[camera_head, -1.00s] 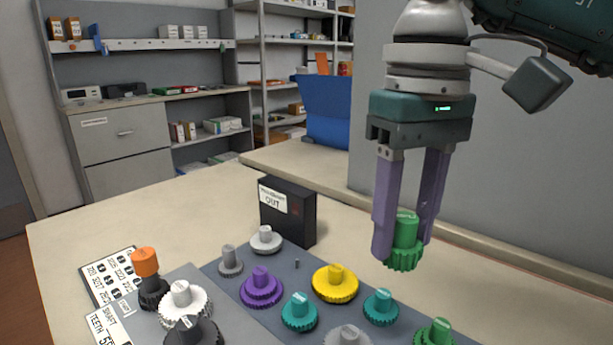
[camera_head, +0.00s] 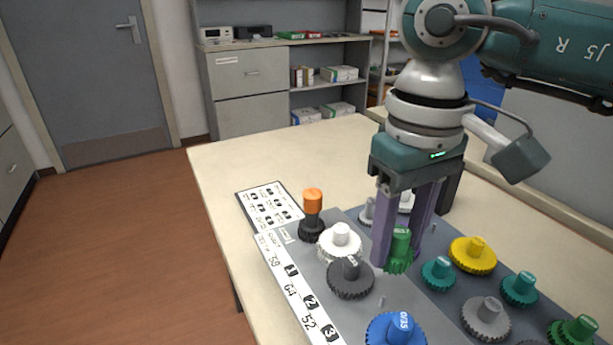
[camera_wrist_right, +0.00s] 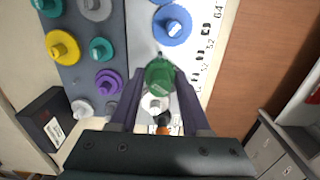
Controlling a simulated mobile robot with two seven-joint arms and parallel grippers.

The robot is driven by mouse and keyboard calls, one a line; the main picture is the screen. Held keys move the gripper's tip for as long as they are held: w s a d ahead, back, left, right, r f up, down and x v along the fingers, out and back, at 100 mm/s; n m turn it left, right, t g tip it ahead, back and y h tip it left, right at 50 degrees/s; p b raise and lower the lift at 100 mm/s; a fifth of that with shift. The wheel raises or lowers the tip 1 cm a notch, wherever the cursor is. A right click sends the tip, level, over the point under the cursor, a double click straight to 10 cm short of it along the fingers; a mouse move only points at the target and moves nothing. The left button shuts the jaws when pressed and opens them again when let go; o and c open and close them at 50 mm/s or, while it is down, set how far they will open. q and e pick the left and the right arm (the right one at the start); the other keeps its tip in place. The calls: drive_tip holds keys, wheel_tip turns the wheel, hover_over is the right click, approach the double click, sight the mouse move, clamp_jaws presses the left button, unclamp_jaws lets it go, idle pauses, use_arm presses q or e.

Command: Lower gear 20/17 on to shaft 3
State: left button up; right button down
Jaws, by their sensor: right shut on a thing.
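A green gear with a tall hub (camera_head: 400,248) is held upright between the purple fingers of my right gripper (camera_head: 397,258). It looks raised above the board, right of a dark grey gear (camera_head: 351,279). Its label is too small to read, so I cannot confirm it is 20/17. In the right wrist view the green gear (camera_wrist_right: 159,74) hides part of a white gear (camera_wrist_right: 153,104). A bare thin shaft (camera_head: 381,301) stands between the dark grey gear and a blue gear (camera_head: 396,331). The number 3 is on the label strip (camera_head: 305,305) nearby. My left gripper is not in view.
An orange-topped black gear (camera_head: 312,215) stands at the board's far end. Yellow (camera_head: 474,255), teal (camera_head: 438,273) and grey (camera_head: 486,318) gears crowd the right. A purple gear (camera_wrist_right: 109,82) and dark box (camera_wrist_right: 50,121) show in the wrist view.

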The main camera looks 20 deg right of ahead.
wheel_tip(320, 180, down, 3)
drive_tip(key=shift+r+b, duration=0.2)
drive_tip(key=shift+b, duration=0.4)
drive_tip(key=shift+r+p, duration=0.3)
drive_tip(key=shift+r, duration=0.05)
drive_tip(key=shift+b, duration=0.55)
drive_tip(key=shift+f+b, duration=2)
drive_tip(key=shift+b, duration=0.2)
drive_tip(key=shift+f+b, duration=0.3)
drive_tip(key=shift+b, duration=0.45)
